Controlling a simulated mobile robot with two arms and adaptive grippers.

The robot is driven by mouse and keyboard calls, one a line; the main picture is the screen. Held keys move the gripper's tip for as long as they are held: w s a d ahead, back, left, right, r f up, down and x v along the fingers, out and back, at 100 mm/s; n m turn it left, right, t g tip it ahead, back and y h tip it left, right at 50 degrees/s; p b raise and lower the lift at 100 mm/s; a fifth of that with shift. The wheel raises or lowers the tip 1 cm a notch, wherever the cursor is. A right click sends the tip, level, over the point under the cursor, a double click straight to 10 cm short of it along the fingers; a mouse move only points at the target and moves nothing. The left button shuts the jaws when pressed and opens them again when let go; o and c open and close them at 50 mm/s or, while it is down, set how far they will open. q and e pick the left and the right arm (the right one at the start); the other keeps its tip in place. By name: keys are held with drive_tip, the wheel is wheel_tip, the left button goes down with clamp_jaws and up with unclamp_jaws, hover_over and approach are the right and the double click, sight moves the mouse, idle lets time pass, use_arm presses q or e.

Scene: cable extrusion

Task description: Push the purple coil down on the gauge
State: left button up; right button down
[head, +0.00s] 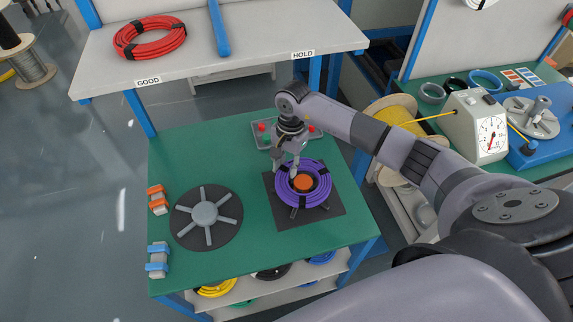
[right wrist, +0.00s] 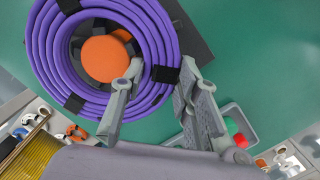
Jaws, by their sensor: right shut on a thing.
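The purple coil (head: 323,190), tied with black bands, lies around the orange-topped hub (head: 303,183) of what looks like the gauge, on a dark square plate (head: 328,210). Spokes show from under the coil's near side. I cannot tell how closely the coil sits on them. My right gripper (head: 290,171) is at the coil's far-left rim. In the right wrist view, the gripper (right wrist: 161,72) is shut across the purple coil (right wrist: 42,50), one finger inside the ring beside the orange hub (right wrist: 106,60), the other outside. My left gripper is out of view.
A grey spoked disc (head: 205,213) lies left of the plate on the green table (head: 180,150). Orange (head: 157,200) and blue (head: 158,262) clamp-like pieces sit at the left edge. A button box (head: 264,133) stands behind the gripper. A shelf (head: 230,70) holds a red coil (head: 150,37).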

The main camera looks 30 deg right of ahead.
drive_tip(key=shift+a+f, duration=0.1)
drive_tip(key=c, duration=1.1)
unclamp_jaws()
drive_tip(key=shift+r+p, duration=2)
drive_tip(key=shift+r, duration=2.3)
drive_tip(key=shift+s, duration=0.1)
drive_tip(key=shift+f, duration=0.2)
